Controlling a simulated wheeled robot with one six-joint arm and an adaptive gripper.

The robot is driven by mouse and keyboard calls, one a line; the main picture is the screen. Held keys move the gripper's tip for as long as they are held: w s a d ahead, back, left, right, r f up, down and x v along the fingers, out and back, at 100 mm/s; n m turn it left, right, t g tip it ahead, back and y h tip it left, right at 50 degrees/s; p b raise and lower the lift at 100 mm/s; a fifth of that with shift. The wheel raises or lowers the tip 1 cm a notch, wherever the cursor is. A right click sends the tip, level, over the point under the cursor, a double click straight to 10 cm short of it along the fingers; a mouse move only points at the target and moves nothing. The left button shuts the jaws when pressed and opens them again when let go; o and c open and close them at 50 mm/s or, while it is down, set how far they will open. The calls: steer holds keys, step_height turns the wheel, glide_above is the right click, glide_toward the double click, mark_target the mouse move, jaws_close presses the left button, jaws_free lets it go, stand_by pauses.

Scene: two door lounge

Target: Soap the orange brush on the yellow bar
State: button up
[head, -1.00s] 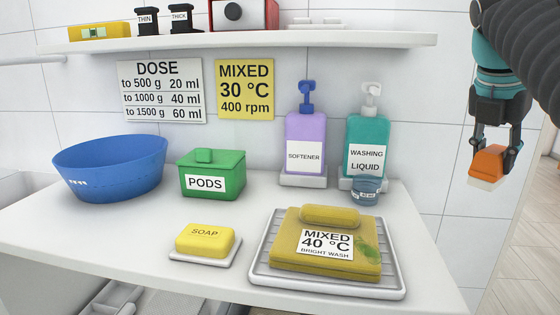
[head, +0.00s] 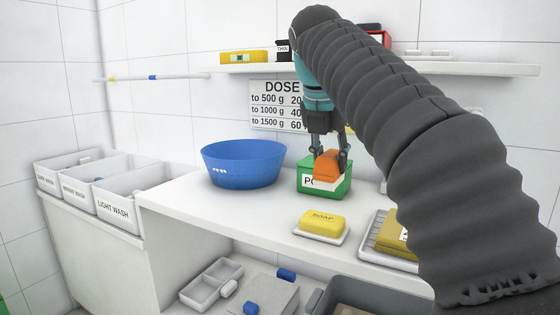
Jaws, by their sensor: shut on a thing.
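My gripper (head: 328,158) points down and is shut on the orange brush (head: 327,165), with the pale bristles facing down. In the picture the brush overlaps the green PODS box (head: 311,186) and hides part of its label. The yellow soap bar (head: 322,222) lies on a white dish (head: 305,235) near the counter's front edge. The brush shows above the bar in the picture, apart from it.
A blue basin (head: 243,164) stands left of the green box. A tray (head: 377,238) with a folded yellow cloth (head: 393,232) is to the right, partly behind my arm. A shelf (head: 500,69) runs above. Labelled bins (head: 122,207) stand at the left.

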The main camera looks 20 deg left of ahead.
mark_target(323, 177)
steer(key=shift+s+a, duration=0.15)
steer(key=shift+a, duration=0.1)
steer(key=shift+a+f, duration=0.1)
steer(key=shift+f, duration=0.15)
steer(key=shift+s+f, duration=0.15)
steer(key=shift+f, duration=1.8)
steer(key=shift+f+b, duration=0.7)
steer(key=shift+f, duration=0.1)
steer(key=shift+f, duration=0.5)
steer(key=shift+f, duration=0.25)
stand_by(0.7)
